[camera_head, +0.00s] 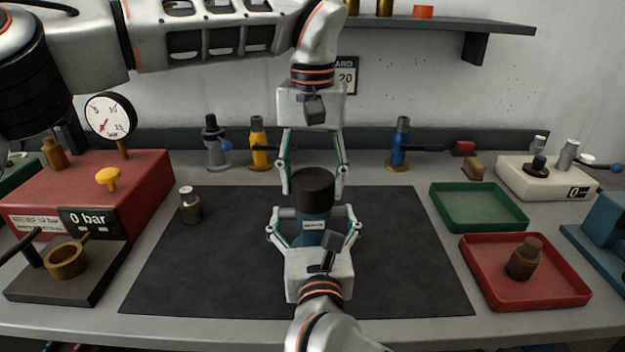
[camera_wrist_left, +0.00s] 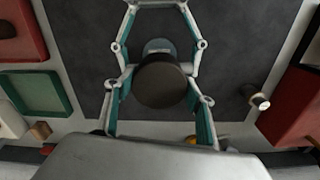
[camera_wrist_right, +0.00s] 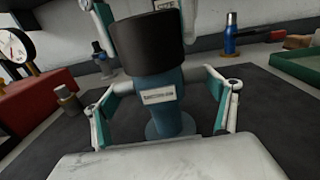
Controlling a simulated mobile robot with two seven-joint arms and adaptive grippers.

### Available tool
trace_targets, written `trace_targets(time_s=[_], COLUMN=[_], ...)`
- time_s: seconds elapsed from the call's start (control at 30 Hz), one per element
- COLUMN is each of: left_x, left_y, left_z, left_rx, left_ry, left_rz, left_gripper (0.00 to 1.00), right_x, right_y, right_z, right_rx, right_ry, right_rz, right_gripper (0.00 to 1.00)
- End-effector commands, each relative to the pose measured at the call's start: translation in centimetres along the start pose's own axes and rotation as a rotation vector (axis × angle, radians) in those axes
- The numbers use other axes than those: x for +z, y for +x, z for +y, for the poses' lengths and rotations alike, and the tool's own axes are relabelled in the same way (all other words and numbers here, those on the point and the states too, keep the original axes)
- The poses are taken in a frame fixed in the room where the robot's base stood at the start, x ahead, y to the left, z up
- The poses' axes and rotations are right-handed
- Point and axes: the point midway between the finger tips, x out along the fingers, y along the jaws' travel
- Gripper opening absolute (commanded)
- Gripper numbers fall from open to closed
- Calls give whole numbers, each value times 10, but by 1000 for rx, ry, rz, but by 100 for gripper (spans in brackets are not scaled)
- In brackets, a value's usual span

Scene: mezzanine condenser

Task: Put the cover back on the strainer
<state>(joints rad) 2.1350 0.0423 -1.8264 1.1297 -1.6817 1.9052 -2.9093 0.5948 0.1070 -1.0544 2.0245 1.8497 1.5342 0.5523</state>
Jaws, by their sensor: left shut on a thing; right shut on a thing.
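The strainer is a blue-teal upright body with a pale label (camera_head: 313,227); it also shows in the right wrist view (camera_wrist_right: 160,78). It stands on the dark mat, its round base visible in that view. The wide black cover (camera_head: 313,183) is at its top, with no clear gap between them; whether it is fully seated I cannot tell. My left gripper (camera_head: 313,190) comes from behind and above and is shut on the cover (camera_wrist_left: 160,85). My right gripper (camera_head: 313,237) comes from the front and is shut on the strainer body.
A small metal-topped cylinder (camera_head: 190,207) stands on the mat (camera_head: 220,285). A green tray (camera_head: 480,228) is empty; a red tray (camera_head: 480,290) holds a brown fitting (camera_head: 524,258). A red gauge box (camera_head: 120,175) is left. Yellow (camera_head: 258,140) and blue (camera_head: 400,142) fittings stand behind.

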Motion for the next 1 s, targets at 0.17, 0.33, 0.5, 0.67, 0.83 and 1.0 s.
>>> trace_targets(time_s=[0.17, 0.33, 0.5, 0.67, 0.83, 1.0], left_x=[0, 0, 0, 0, 0, 0], left_y=[-2, -2, -1, -5, -22, -42], left_z=[1, 1, 0, 0, 0, 0], left_rx=[2, 1, 1, 0, 0, -1], left_ry=[-1, -2, -3, -4, -5, -4], left_rz=[1, 1, 0, 2, 3, 2], left_gripper=[30, 71, 71, 71, 71, 71], right_x=[-1, -1, -1, -1, -1, -1], right_y=[1, 1, 0, 0, 0, 0], right_z=[-1, -1, -1, -1, -1, -1], right_rx=[-2, -2, -2, -2, -2, -2], right_ry=[-1, -1, -1, 0, 0, 0], right_rz=[3, 3, 3, 3, 3, 3], right_gripper=[25, 25, 25, 25, 25, 25])
